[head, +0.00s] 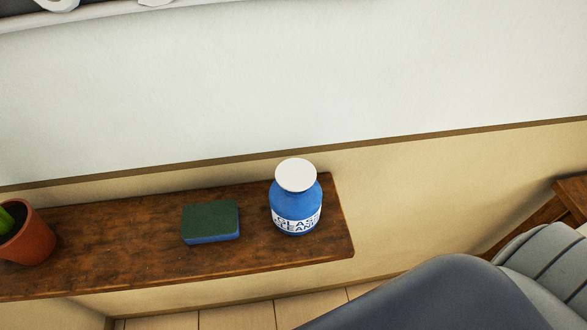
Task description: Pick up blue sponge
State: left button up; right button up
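The blue sponge (211,239) lies flat on a brown wooden shelf (120,254), left of the bottle. Its top is a dark green scouring layer and its blue side shows at the front. Nothing touches it. Neither gripper is in the head view.
A blue glass cleaner bottle (296,201) with a white cap stands just right of the sponge, with a small gap. A terracotta pot (27,236) with a green plant stands at the left end in view. The wall (290,90) is close behind. Bare shelf lies between pot and sponge.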

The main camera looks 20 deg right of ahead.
aim_at(210, 222)
jog(key=k+z, duration=0.2)
jog(key=k, duration=0.25)
jog(key=k+l+z, duration=0.25)
jog(key=k, duration=0.25)
